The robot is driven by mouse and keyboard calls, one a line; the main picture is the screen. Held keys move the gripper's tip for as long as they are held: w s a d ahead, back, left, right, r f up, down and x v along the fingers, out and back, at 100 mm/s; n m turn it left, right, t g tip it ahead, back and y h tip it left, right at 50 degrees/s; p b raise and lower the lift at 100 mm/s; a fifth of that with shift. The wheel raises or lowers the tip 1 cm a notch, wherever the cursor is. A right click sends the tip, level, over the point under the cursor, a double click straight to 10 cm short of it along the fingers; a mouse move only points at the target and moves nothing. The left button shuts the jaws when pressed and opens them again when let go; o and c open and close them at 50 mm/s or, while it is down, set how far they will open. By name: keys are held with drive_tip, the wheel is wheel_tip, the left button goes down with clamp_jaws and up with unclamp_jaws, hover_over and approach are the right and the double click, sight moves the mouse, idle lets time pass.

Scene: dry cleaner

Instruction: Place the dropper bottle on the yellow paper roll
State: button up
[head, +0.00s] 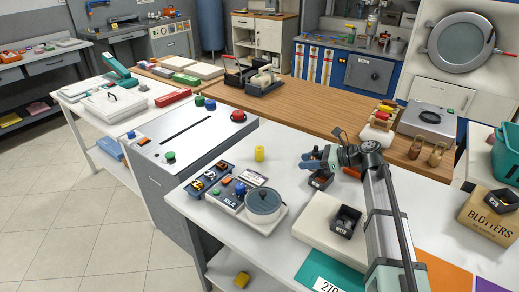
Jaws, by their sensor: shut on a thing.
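The yellow paper roll (259,153) stands upright on the white worktable, behind the grey round pot. My gripper (311,161) is to the right of the roll, above the table and apart from the roll. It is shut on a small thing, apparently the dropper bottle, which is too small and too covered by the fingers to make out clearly. The top of the yellow roll looks bare.
Another dark bin (346,222) sits on a pale slab (318,228). The tabletop around the roll is mostly clear.

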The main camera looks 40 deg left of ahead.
drive_tip(key=s+a+r+n+g, duration=0.1)
drive_tip(key=a, duration=0.9)
drive_tip(key=s+a+r+n+g, duration=0.1)
drive_tip(key=s+a+r, duration=0.1)
drive_tip(key=a, duration=0.7)
drive_tip(key=m+t, duration=0.3)
hover_over(256, 147)
drive_tip(key=shift+a+f, duration=0.1)
drive_tip(key=shift+f, duration=4.25)
drive_tip(key=shift+f, duration=0.2)
drive_tip(key=o, duration=1)
drive_tip(key=shift+o, duration=0.2)
drive_tip(key=shift+r, duration=0.2)
drive_tip(key=v, duration=1.2)
drive_tip(key=shift+s+f, duration=0.15)
drive_tip(key=shift+s, duration=0.05)
